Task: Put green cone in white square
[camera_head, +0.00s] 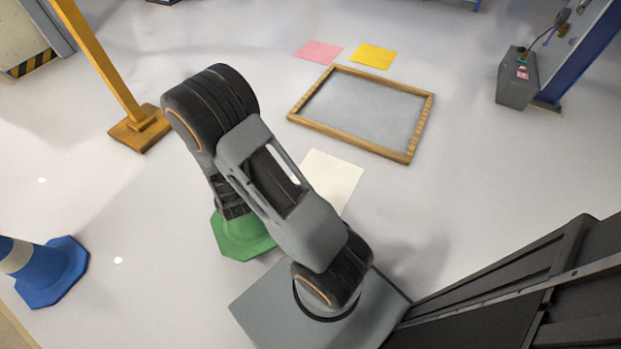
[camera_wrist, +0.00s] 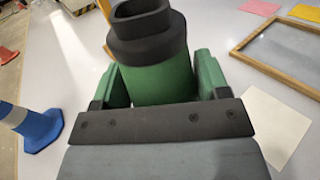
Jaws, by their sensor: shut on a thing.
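The green cone (camera_head: 240,238) shows in the head view as a green base below my arm, its upper part hidden by the arm. In the wrist view the cone (camera_wrist: 158,82) has a green body and a dark, hollow top. My gripper (camera_wrist: 163,78) is shut on it, with one finger on each side. I cannot tell whether its base touches the floor. The white square (camera_head: 334,178) lies flat on the floor to the right of the cone, partly covered by my arm. It also shows at the right of the wrist view (camera_wrist: 268,122).
A wood-framed grey panel (camera_head: 365,108) lies beyond the white square. Pink (camera_head: 318,51) and yellow (camera_head: 373,56) squares lie behind it. A blue cone (camera_head: 50,272) stands at left, a yellow post (camera_head: 140,128) at upper left. Floor between cone and blue cone is clear.

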